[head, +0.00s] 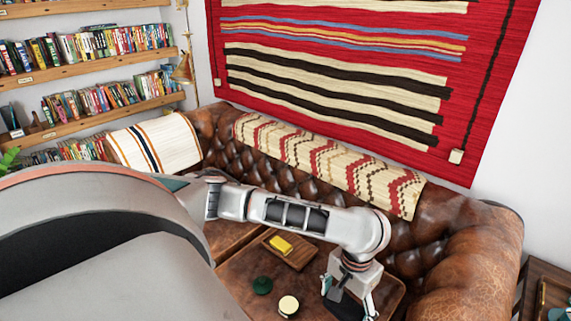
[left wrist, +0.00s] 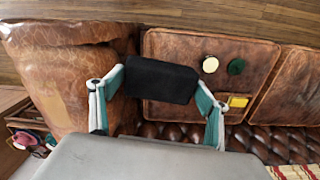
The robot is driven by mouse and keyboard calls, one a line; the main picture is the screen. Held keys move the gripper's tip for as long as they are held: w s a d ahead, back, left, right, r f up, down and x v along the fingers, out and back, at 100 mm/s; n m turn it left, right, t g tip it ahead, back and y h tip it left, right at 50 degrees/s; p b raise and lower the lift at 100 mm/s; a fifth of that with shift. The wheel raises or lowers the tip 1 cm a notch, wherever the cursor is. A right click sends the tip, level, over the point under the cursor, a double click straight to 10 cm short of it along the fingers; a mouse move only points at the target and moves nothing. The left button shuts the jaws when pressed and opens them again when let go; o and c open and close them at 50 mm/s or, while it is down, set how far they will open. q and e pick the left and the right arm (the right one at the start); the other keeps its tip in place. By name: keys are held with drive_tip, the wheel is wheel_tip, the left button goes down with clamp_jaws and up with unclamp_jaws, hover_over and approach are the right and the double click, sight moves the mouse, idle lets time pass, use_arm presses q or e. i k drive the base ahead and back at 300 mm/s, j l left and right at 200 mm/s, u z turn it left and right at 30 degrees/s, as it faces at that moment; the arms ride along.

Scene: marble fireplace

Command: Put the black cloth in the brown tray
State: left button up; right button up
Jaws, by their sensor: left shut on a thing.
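The black cloth (head: 342,308) is in my left gripper (head: 348,296), low over the right part of the brown leather sofa seat. In the left wrist view the cloth (left wrist: 160,80) spans the space between the two fingers of my left gripper (left wrist: 160,84), which are shut on it. The brown tray (head: 299,256) lies on the seat, left of and behind the gripper, with a yellow block (head: 280,244) in it. My right gripper is in neither view.
A dark green round thing (head: 262,285) and a cream-topped round thing (head: 288,305) sit on the seat in front of the tray. The sofa backrest (head: 320,190) rises behind, and its armrest (head: 470,265) stands at the right.

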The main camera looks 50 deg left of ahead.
sight(299, 255)
drive_tip(key=j, duration=0.5)
drive_tip(key=k+j+z, duration=0.15)
drive_tip(key=j, duration=0.35)
drive_tip(key=k+j, duration=0.1)
drive_tip(key=j, duration=0.45)
